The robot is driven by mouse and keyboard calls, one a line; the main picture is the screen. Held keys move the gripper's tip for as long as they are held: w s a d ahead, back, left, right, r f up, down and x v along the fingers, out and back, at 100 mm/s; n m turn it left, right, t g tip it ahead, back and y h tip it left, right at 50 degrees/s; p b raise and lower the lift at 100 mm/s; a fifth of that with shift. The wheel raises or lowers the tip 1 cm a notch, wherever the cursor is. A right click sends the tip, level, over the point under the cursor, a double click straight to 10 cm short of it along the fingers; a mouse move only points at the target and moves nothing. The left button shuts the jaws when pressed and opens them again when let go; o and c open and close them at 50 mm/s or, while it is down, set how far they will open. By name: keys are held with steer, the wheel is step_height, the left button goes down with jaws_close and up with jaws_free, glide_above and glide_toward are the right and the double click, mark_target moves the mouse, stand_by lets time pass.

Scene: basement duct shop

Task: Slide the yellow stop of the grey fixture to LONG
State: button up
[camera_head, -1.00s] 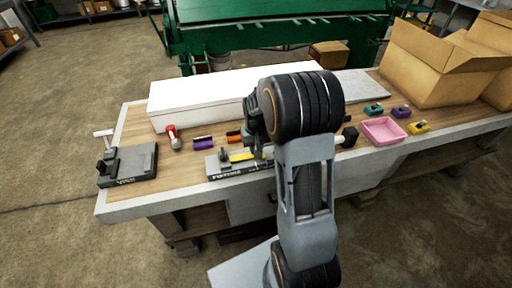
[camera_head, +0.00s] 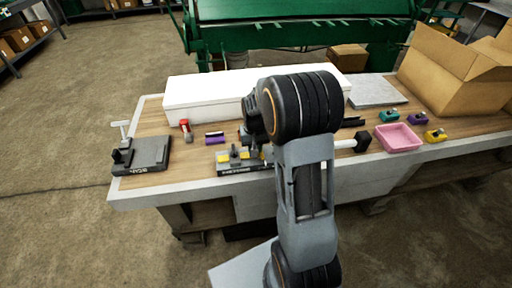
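The grey fixture (camera_head: 232,169) lies at the front edge of the bench, left of my arm, with lettering on its front face. Yellow parts (camera_head: 244,156) show on its top, beside a small dark upright post (camera_head: 234,152). Which of them is the stop, and where it stands along the scale, is too small to tell. My gripper (camera_head: 254,136) is near the fixture's right end, largely hidden behind my own arm. I cannot see its fingertips, or whether it touches the fixture. The fixture's right end is also hidden.
A red-topped item (camera_head: 186,130) and a purple block (camera_head: 214,138) lie behind the fixture. A long white box (camera_head: 215,97) is behind them. A pink tray (camera_head: 398,138) and a cardboard box (camera_head: 440,85) are right.

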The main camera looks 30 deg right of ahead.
steer(key=o, duration=0.4)
steer(key=shift+a, duration=0.1)
steer(key=shift+r, duration=0.1)
step_height(320, 180, up, 14)
steer(key=shift+f, duration=0.15)
steer(key=shift+w, duration=0.15)
stand_by(0.6)
steer(key=shift+s+a+f+n+t, duration=0.15)
steer(key=shift+s+a+n+t, duration=0.45)
steer(key=shift+s+a, duration=1.55)
steer(key=shift+s+a+f+n+t, duration=0.15)
steer(key=shift+s+a+n+t, duration=0.6)
steer(key=shift+s, duration=2.7)
steer(key=shift+s+a+f+n+t, duration=0.15)
steer(key=shift+s+a+n+t, duration=0.3)
steer(key=shift+s+a, duration=1.8)
